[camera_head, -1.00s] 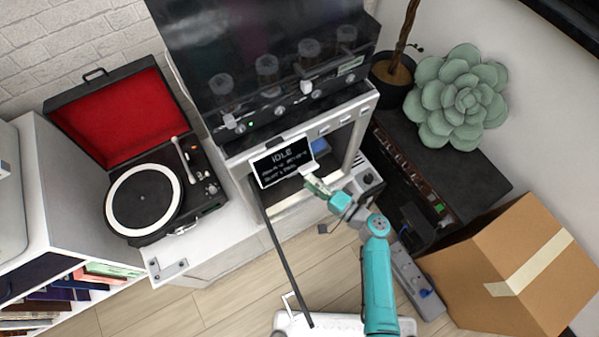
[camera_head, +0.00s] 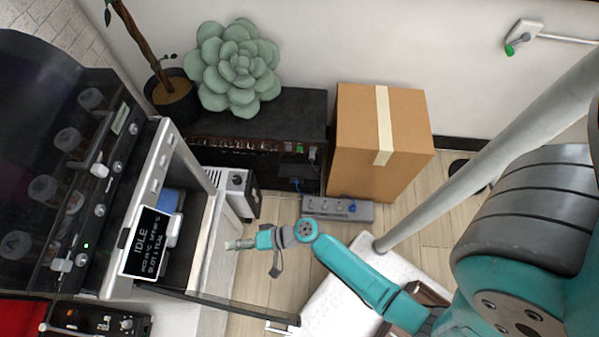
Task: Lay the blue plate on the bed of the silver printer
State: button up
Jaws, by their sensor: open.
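The silver printer (camera_head: 157,165) stands at the left with its front open toward my arm. Its small screen (camera_head: 146,243) reads IDLE and covers part of the opening. A blue patch (camera_head: 170,200) shows inside the printer behind the screen; I cannot tell whether it is the blue plate lying on the bed. My gripper (camera_head: 232,245) is outside the printer, to the right of its opening. It is open, and I see nothing held in it.
A long dark bar (camera_head: 240,307) runs along the printer's front below my gripper. A grey box (camera_head: 238,188) stands beside the printer. A power strip (camera_head: 338,208) and a cardboard box (camera_head: 380,135) lie behind my arm. Wooden floor shows between.

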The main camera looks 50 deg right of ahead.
jog(key=s+d+r+n+h, duration=0.15)
jog(key=s+d+h, duration=0.3)
jog(key=s, duration=0.45)
jog(key=s+d+r+n+h, duration=0.1)
jog(key=s+d+r+h, duration=0.3)
jog(key=s, duration=0.5)
jog(key=s+d+r+n+t, duration=0.1)
jog(key=s+r, duration=0.1)
jog(key=r, duration=0.5)
jog(key=s+d+r+n+t+h, duration=0.1)
jog(key=s+r+n+t, duration=0.1)
jog(key=r, duration=0.5)
jog(key=s+d+r+n+t, duration=0.1)
jog(key=s+d+r+n, duration=0.1)
jog(key=r, duration=0.4)
jog(key=shift+s+r+t+h, duration=0.3)
jog(key=shift+r+t+h, duration=0.05)
jog(key=shift+r+t, duration=0.05)
jog(key=shift+d, duration=0.1)
